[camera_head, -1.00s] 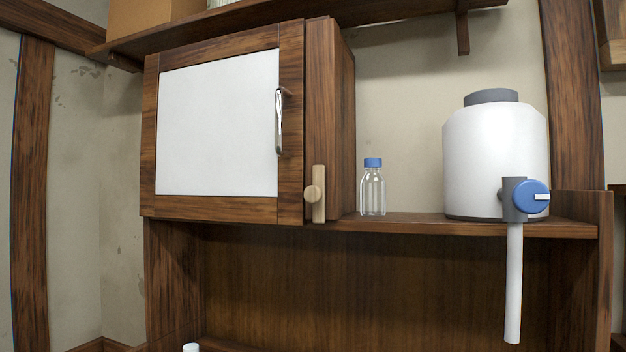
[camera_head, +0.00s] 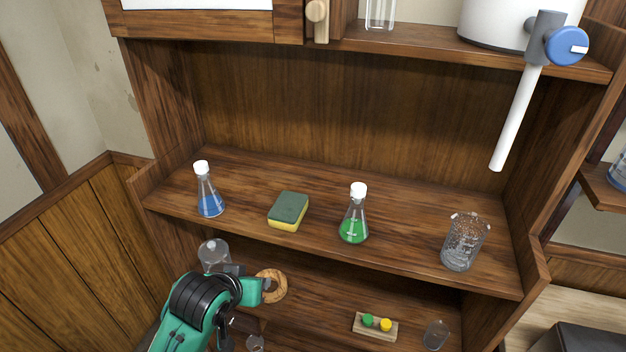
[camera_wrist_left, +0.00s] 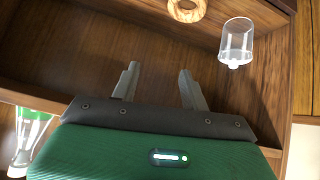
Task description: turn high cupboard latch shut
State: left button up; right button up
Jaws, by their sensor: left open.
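The high cupboard (camera_head: 210,28) is cut off by the top edge of the head view; its door's lower rail shows, lying flush with the frame. The latch (camera_head: 321,22) is a pale wooden bar with a round knob. It stands upright on the post right of the door, its top near the picture edge. My left arm comes in low at the left, far below the latch, beside the lower shelf. In the left wrist view my left gripper (camera_wrist_left: 158,88) has its two grey fingers apart with nothing between them. My right gripper is not in view.
The middle shelf holds a blue flask (camera_head: 209,200), a sponge (camera_head: 288,211), a green flask (camera_head: 354,228) and a beaker (camera_head: 464,243). A cork ring (camera_head: 271,286) is near my left arm. The white tank's spout (camera_head: 516,118) hangs down at right. Space above the shelf is free.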

pick_arm(q)
jog(key=w+d+r+m+t+h+p, duration=0.15)
jog(key=d+r, duration=0.25)
jog(key=r, duration=1)
jog(key=w+d+r+t+h, duration=0.1)
jog(key=w+d+r+t, duration=0.15)
jog(key=r, duration=1.25)
jog(key=t+p, duration=0.5)
jog(key=p, duration=0.2)
send_near(315, 10)
jog(key=x, duration=0.9)
jog(key=shift+w+r, duration=0.15)
jog(key=shift+w, duration=0.15)
jog(key=shift+w+d+p, duration=0.25)
jog(key=shift+w+p, duration=0.05)
jog(key=shift+w, duration=0.2)
